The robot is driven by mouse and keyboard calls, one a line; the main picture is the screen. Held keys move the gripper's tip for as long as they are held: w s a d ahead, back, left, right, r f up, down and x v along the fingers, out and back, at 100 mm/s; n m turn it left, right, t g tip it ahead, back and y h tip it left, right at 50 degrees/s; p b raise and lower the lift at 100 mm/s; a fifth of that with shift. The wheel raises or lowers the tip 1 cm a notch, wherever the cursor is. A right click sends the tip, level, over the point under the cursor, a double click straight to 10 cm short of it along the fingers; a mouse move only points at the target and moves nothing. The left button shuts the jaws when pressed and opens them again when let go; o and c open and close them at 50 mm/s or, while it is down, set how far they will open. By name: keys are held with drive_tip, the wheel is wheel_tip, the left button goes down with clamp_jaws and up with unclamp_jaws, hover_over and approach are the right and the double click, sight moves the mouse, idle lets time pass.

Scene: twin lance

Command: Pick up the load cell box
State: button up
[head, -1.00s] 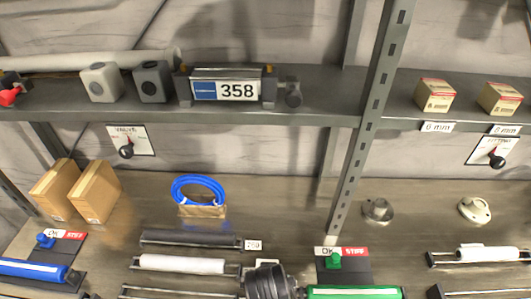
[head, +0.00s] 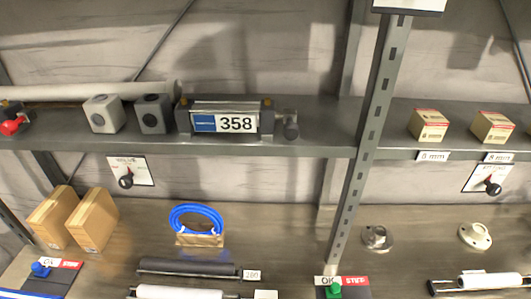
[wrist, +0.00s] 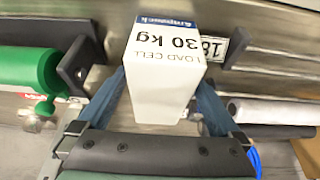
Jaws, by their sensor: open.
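The load cell box (wrist: 165,75) is white with a blue band and "LOAD CELL 30 kg" printed upside down in the wrist view. It stands in the middle of that view, between the two blue fingers of my gripper (wrist: 160,92). The fingers are spread, one on each side of the box. I cannot tell whether either finger touches it. Part of the box's near end is close to the dark gripper body. Neither the box nor my gripper shows in the head view.
In the wrist view a green cylinder (wrist: 25,80) with a dark bracket (wrist: 80,66) lies left of the box. Dark and white rollers (wrist: 270,112) lie right, near a number tag (wrist: 213,48).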

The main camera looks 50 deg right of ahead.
drive_tip(key=shift+f, duration=0.25)
idle(0.3)
clamp_jaws()
idle(0.4)
